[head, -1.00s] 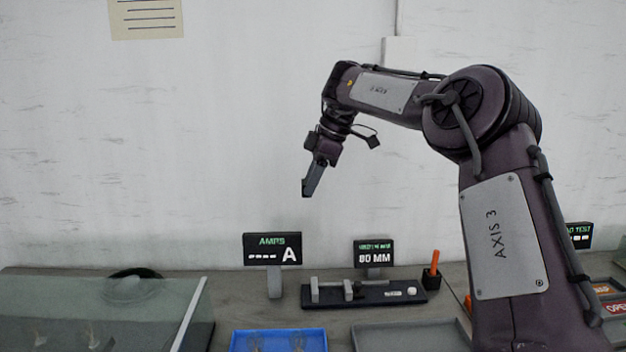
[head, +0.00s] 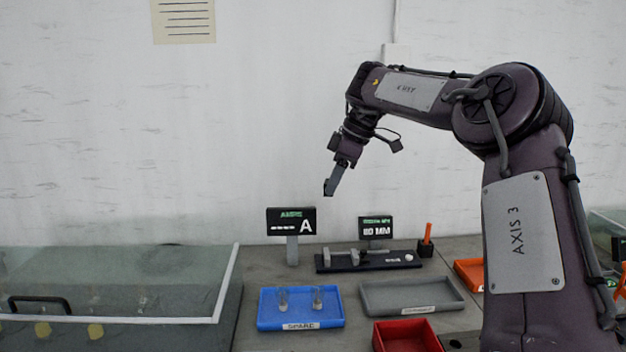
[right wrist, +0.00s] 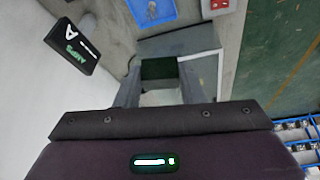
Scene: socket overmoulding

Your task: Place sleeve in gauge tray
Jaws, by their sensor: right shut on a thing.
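My right gripper (head: 331,189) hangs from the arched arm, above and behind the trays, in front of the white wall. In the right wrist view its two fingers (right wrist: 160,82) close around a dark green piece (right wrist: 162,68), which I take to be the sleeve; its outline is unclear, and it is too small to make out in the head view. A shallow grey tray (head: 372,301) with a white label sits on the bench, apparently empty; the label is too small to read, so I cannot tell whether it is the gauge tray. My left gripper is not in view.
A blue SPARE tray (head: 265,318) holds two clear upright pieces. A red tray (head: 393,333) stands in front of the grey one. Behind are display A (head: 291,220), an 80 MM display (head: 378,228) and a black fixture (head: 340,262). A glass-covered case (head: 130,280) fills the left.

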